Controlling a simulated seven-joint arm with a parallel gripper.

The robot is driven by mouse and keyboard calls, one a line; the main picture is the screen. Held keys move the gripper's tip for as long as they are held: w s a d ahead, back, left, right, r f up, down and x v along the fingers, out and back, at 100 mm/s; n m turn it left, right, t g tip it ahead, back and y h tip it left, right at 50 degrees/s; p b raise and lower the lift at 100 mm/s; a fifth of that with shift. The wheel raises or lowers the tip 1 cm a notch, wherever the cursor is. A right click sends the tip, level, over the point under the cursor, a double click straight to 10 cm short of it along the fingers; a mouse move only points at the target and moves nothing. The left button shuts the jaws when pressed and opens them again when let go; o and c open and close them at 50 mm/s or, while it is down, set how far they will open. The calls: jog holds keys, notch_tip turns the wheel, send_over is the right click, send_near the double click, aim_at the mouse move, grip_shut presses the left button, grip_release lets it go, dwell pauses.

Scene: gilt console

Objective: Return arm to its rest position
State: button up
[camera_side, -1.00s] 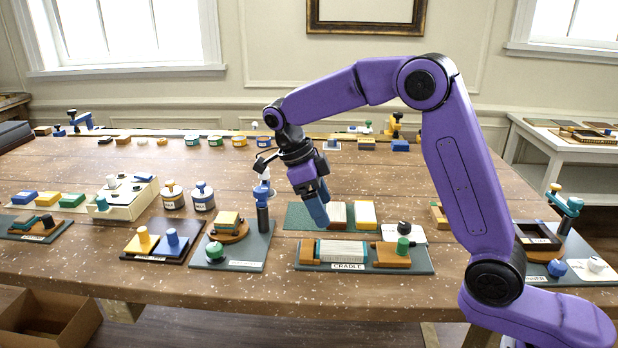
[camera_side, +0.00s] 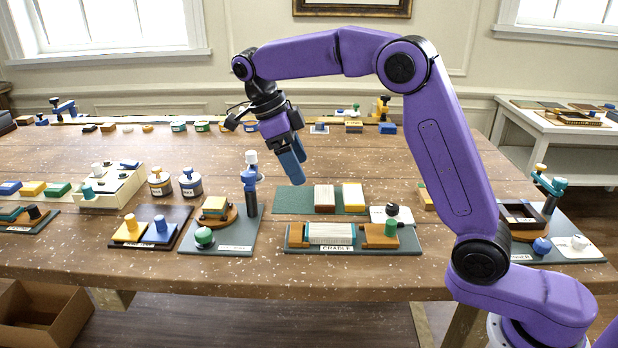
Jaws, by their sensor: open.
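In front, the cradle board (camera_side: 297,246) holds a pale ridged block (camera_side: 331,233) between wooden end pieces.
A board with a blue post (camera_side: 249,195) stands left of the cradle. Two jars (camera_side: 190,185) and a cream tray (camera_side: 108,200) stand further left. Small tins (camera_side: 202,127) line the back. An open cardboard box (camera_side: 45,318) is below the front edge. The air around the gripper is clear.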

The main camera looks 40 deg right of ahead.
jog(key=s+d+f+m+t+y, duration=0.1)
jog(key=s+f+m, duration=0.1)
jog(key=s+m, duration=0.8)
jog(key=s+d+f+m+t+y, duration=0.1)
jog(key=s+d+f+m, duration=0.1)
jog(key=s+m, duration=0.9)
jog(key=s+d+f+m+t+y, duration=0.1)
jog(key=s+f+m, duration=0.3)
jog(key=s+m, duration=0.6)
jog(key=shift+s+d+f+m+y, duration=0.25)
jog(key=shift+s+d+m+y, duration=0.1)
jog(key=shift+d+m, duration=0.4)
